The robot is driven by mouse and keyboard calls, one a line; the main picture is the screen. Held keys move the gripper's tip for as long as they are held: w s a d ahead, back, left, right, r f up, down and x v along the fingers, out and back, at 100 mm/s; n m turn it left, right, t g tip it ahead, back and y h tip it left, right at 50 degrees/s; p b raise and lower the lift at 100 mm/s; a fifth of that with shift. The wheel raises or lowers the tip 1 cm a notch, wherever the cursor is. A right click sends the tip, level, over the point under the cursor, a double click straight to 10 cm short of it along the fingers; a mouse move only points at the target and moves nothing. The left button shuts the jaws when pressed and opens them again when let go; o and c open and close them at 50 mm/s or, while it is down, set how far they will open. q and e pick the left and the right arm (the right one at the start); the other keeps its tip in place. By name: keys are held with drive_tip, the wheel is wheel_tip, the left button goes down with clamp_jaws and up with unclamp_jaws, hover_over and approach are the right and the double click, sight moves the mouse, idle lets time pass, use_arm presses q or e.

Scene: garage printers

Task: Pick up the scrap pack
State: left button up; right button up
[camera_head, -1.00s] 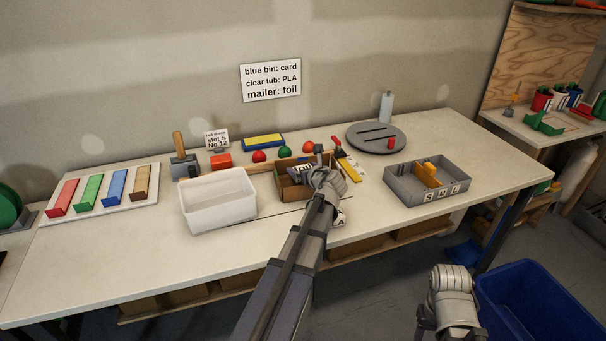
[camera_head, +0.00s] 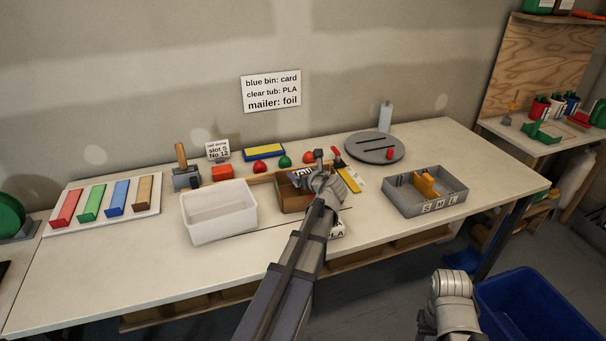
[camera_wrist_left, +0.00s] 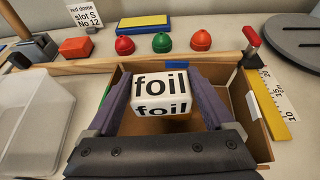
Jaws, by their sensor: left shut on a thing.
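A white pack (camera_wrist_left: 161,92) with the word "foil" on two faces is between the fingers of my left gripper (camera_wrist_left: 158,100) in the left wrist view. The gripper is shut on it, over an open brown cardboard box (camera_wrist_left: 250,140). In the head view my left gripper (camera_head: 312,176) is at that box (camera_head: 296,203), and the pack is mostly hidden by the hand. Whether the pack's underside clears the box floor is hard to tell. My right arm's end (camera_head: 450,290) is low at the right; its fingers are not clear.
A clear tub (camera_head: 220,220) stands left of the box, and a grey S/M/L tray (camera_head: 400,200) to its right. A blue bin (camera_head: 540,305) is on the floor at the right. The front left tabletop is free.

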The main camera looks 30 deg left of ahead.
sight(303, 170)
use_arm(q)
wheel_tip(303, 170, up, 7)
drive_tip(key=p, duration=0.6)
drive_tip(key=shift+r, duration=0.2)
use_arm(e)
wheel_tip(303, 170, up, 7)
drive_tip(key=shift+r, duration=0.2)
use_arm(q)
drive_tip(key=shift+w+a+f, duration=0.15)
drive_tip(key=shift+w+a, duration=0.15)
drive_tip(key=shift+w, duration=0.2)
drive_tip(key=shift+w+a+f, duration=0.15)
drive_tip(key=shift+w+a, duration=0.1)
drive_tip(key=shift+w, duration=0.2)
drive_tip(key=shift+s+d+r, duration=0.15)
drive_tip(key=shift+s+d, duration=0.1)
drive_tip(key=shift+s, duration=0.1)
wheel_tip(303, 170, down, 6)
drive_tip(key=b, duration=0.6)
drive_tip(key=shift+w, duration=0.1)
use_arm(e)
wheel_tip(303, 170, down, 6)
drive_tip(key=w+a, duration=0.1)
drive_tip(key=w, duration=0.1)
drive_tip(key=shift+a, duration=0.25)
